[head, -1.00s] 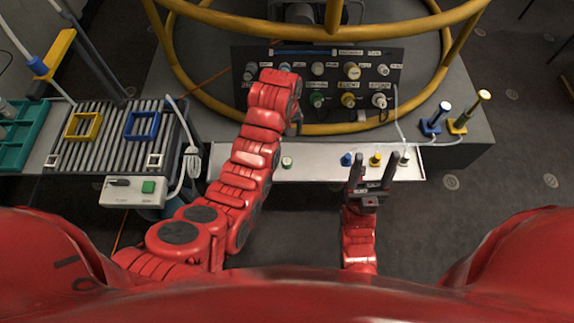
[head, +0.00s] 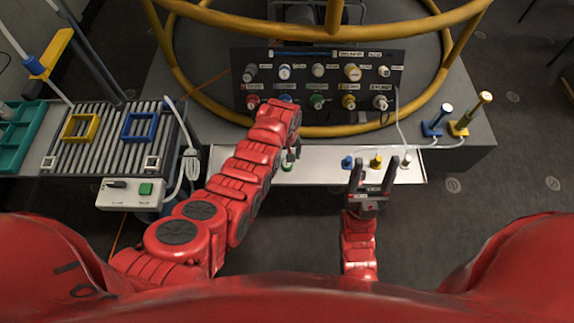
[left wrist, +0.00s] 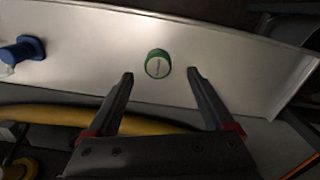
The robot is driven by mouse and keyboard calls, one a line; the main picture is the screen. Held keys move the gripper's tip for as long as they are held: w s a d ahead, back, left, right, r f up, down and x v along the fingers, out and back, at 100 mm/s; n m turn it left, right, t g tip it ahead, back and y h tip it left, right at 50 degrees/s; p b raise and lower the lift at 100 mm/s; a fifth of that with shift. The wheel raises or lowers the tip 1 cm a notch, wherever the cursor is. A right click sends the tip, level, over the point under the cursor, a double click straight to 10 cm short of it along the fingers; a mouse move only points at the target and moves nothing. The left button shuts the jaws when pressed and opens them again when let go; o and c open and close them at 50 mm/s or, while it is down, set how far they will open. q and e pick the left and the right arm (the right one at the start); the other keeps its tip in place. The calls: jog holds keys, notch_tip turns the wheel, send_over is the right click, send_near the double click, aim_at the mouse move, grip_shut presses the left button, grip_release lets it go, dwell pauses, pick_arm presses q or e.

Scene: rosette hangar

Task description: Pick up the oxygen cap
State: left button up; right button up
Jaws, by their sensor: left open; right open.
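A green-rimmed cap with a pale, lettered top (left wrist: 158,64), which I take to be the oxygen cap, lies on the white tray (left wrist: 88,50). In the head view this cap (head: 287,166) is partly hidden by my left gripper. My left gripper (left wrist: 160,74) is open and empty. In the left wrist view its fingertips lie just below the cap, one to each side, and do not appear to touch it. In the head view my left gripper (head: 291,156) is over the tray. My right gripper (head: 374,166) is open and empty at the tray's front edge.
Behind is a dark panel (head: 320,75) with several fittings, inside a yellow tubular frame (head: 170,50). A roller rack (head: 108,135) stands left.

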aim_at(287, 164)
pick_arm(q)
notch_tip(287, 164, down, 3)
jog(key=shift+w+d+f+b, duration=0.1)
jog(key=shift+f+b, duration=0.05)
jog(key=shift+b, duration=0.6)
jog(key=shift+f+b, duration=0.75)
jog(key=shift+f, duration=0.15)
jog(key=shift+w, duration=0.1)
jog(key=shift+c, duration=0.2)
grip_shut()
jog(key=shift+r, duration=0.1)
